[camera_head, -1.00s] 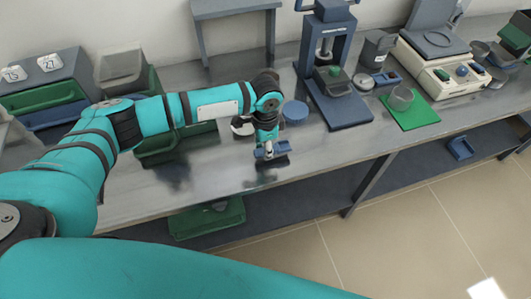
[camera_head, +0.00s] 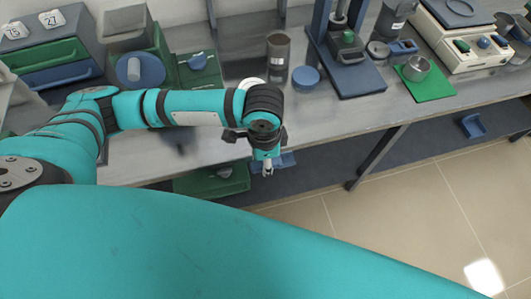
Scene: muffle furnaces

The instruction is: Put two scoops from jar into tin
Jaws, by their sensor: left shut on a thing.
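My left gripper (camera_head: 267,168) points down over the bench's front edge, shut on a small blue thing (camera_head: 286,160). It may be the scoop; my gripper hides much of it. A small metal cup, perhaps the tin (camera_head: 417,69), stands on a green mat (camera_head: 431,86) farther right. My right gripper is not in view.
A blue press (camera_head: 347,70) stands between jar and mat. A balance (camera_head: 463,40) is at the far right. Green and blue drawers (camera_head: 50,73) and a blue disc (camera_head: 141,69) are at left. A green tray (camera_head: 212,182) sits below the bench. Bare bench (camera_head: 335,118) lies in front.

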